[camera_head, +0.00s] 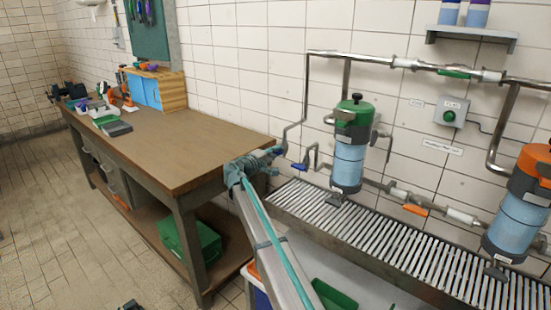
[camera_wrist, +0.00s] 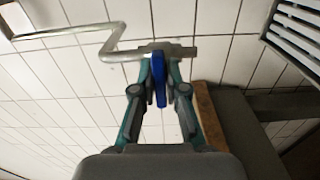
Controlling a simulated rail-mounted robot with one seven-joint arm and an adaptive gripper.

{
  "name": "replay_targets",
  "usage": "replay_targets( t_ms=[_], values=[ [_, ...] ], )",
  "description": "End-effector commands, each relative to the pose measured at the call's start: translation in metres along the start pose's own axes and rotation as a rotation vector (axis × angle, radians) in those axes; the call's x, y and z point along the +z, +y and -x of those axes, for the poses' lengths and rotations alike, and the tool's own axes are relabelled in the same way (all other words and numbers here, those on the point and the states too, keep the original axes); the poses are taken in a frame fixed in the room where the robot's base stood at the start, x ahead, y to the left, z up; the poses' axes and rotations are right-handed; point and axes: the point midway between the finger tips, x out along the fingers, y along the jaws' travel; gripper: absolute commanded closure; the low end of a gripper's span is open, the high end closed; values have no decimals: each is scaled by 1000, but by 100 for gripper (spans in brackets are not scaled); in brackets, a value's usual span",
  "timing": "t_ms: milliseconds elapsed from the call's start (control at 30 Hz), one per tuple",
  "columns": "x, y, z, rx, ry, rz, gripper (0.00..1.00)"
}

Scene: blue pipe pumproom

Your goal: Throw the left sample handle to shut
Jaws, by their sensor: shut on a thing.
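In the wrist view the blue sample handle (camera_wrist: 160,80) sits between my two fingertips (camera_wrist: 160,72), which are closed on it near the grey valve body and bent steel pipe (camera_wrist: 115,42). The handle points back toward my palm. In the head view my gripper (camera_head: 268,157) reaches past the bench's right corner to the lower end of the left bent pipe (camera_head: 303,95).
A green-topped blue sampler (camera_head: 349,165) stands over the slatted grate (camera_head: 400,240). The wooden bench (camera_head: 175,150) is close on the left. An orange handle (camera_head: 415,209) is farther right.

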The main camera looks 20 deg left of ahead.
Motion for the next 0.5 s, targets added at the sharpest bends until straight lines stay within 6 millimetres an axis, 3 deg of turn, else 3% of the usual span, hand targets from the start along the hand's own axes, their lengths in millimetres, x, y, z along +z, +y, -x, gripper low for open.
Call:
replay_targets(
  t_ms=[267, 300, 400, 500],
  values=[
    [0, 0, 0, -2, 0, -5, 100],
    [0, 0, 0, -2, 0, -5, 83],
    [0, 0, 0, -2, 0, -4, 66],
    [0, 0, 0, -2, 0, -3, 64]
  ],
)
